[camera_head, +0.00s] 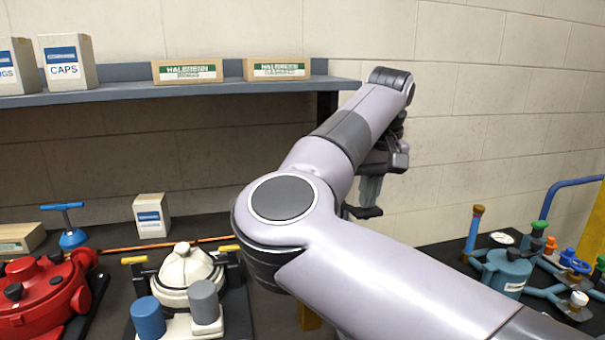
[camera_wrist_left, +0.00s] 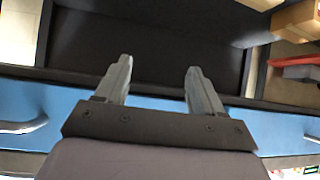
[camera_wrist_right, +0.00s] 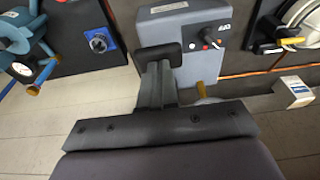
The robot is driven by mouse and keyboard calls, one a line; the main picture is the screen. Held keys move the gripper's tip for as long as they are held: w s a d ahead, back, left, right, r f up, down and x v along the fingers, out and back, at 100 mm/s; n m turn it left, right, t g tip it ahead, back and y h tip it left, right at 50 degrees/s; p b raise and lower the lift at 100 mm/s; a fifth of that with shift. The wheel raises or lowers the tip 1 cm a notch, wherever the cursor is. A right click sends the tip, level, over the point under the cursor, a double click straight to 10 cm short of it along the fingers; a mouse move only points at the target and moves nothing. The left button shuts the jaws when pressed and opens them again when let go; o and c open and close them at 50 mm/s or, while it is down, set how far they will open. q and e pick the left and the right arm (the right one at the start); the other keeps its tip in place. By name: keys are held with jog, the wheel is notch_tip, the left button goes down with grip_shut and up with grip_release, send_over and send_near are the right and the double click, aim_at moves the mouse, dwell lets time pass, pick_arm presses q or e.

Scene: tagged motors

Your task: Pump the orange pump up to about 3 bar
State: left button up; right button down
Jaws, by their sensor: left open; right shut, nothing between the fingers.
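I cannot make out an orange pump for certain in any view. My right gripper (camera_head: 364,211) is raised in front of the wall, partly hidden by my arm. In the right wrist view its fingers (camera_wrist_right: 160,62) are shut with nothing between them, in front of a grey box (camera_wrist_right: 192,35). My left gripper (camera_wrist_left: 158,68) is open and empty in its wrist view, outside the head view.
At the left stand a red machine (camera_head: 42,300), a blue T-handled tool (camera_head: 70,228) and a white motor (camera_head: 187,265). A shelf (camera_head: 200,88) holds several boxes. An orange hose (camera_head: 115,248) runs along the back. Blue drawers (camera_wrist_left: 275,128) lie below my left gripper.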

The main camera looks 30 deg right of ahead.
dwell(0.3)
notch_tip(320, 180, up, 4)
jog(key=p, duration=0.2)
jog(key=shift+f+p, duration=0.1)
jog(key=shift+p, duration=0.3)
jog(key=shift+r+p, duration=0.3)
jog(key=shift+r, duration=0.35)
jog(key=shift+f, duration=0.1)
